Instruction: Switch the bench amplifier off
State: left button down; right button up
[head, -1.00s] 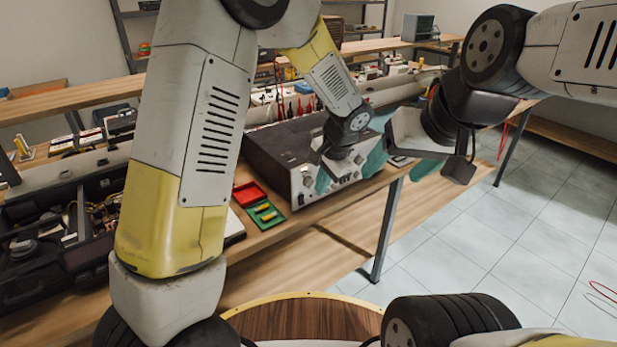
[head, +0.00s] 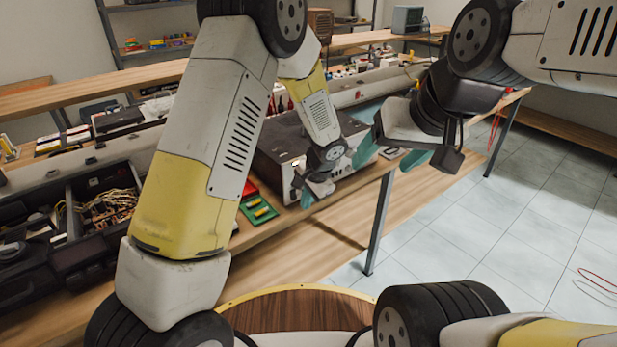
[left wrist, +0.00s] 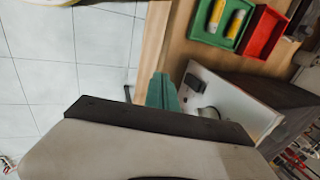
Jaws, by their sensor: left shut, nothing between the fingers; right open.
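The bench amplifier (head: 282,145) is a dark box with a pale front panel on the bench. My arm and left gripper cover part of it. In the left wrist view its panel (left wrist: 232,105) shows a dark rectangular part (left wrist: 196,83) near one end and a round knob (left wrist: 207,113), partly hidden. I cannot read the switch position. My left gripper (head: 307,198) is shut and empty, its teal fingertips in front of the panel's left end; they also show in the left wrist view (left wrist: 162,92). Touching cannot be told. My right gripper (head: 388,155) is open and empty, right of the amplifier.
A green tray (head: 262,222) with yellow items and a red tray (head: 251,188) lie left of the amplifier. An open black case (head: 75,255) of tools and wires stands further left.

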aim_at(295, 199)
pick_arm(q)
jog(key=shift+w+a, duration=0.55)
jog(key=shift+w, duration=0.25)
jog(key=shift+w+a, duration=0.55)
jog(key=shift+w, duration=0.2)
jog(key=shift+w+a+f, duration=0.2)
jog(key=shift+r, duration=0.1)
jog(key=shift+r, duration=0.8)
